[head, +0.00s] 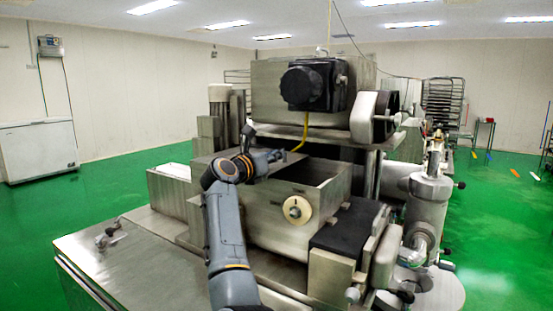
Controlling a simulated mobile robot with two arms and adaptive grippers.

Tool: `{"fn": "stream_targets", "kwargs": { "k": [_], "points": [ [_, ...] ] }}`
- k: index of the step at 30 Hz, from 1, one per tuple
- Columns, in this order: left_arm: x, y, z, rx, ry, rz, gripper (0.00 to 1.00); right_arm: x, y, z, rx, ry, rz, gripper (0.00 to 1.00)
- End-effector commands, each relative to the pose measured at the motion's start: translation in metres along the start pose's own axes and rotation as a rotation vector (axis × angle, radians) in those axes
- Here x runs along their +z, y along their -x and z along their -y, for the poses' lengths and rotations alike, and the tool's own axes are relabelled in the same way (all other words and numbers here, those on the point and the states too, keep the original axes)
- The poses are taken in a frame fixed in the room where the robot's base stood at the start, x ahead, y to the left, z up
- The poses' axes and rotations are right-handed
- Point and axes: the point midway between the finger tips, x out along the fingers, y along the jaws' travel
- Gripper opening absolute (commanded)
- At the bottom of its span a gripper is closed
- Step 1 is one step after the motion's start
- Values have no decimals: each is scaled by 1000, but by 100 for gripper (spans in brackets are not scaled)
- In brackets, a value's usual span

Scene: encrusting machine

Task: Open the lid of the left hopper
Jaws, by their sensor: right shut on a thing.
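The left hopper (270,215) is a metal box in the middle of the head view, with a round pale knob (297,208) on its front. The right part of its top shows a dark opening (318,170). A flat grey metal lid (204,160) shows at its left, partly covered by my arm. My right gripper (276,156) is over the hopper's back left, its fingers pointing right. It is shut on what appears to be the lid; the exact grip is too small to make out. My left gripper is out of view.
A black motor unit (318,84) on a metal housing stands above and behind the hopper. A yellow cable (303,135) hangs down near my right gripper. A metal cylinder (428,200) stands at the right. The metal deck (125,260) at front left is mostly clear.

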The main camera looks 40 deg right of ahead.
Motion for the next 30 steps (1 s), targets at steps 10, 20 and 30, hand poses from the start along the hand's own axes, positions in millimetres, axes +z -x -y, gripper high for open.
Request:
{"fn": "stream_targets", "kwargs": {
  "k": [10, 20, 30],
  "points": [
    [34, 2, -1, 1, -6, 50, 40, -1, -1, 2, -5, -3, -5, 27],
    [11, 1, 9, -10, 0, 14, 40, -1, 0, 1, -3, -2, -3, 34],
    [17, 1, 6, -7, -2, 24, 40, -1, 46, 1, -1, -5, -4, 34]
  ]
}}
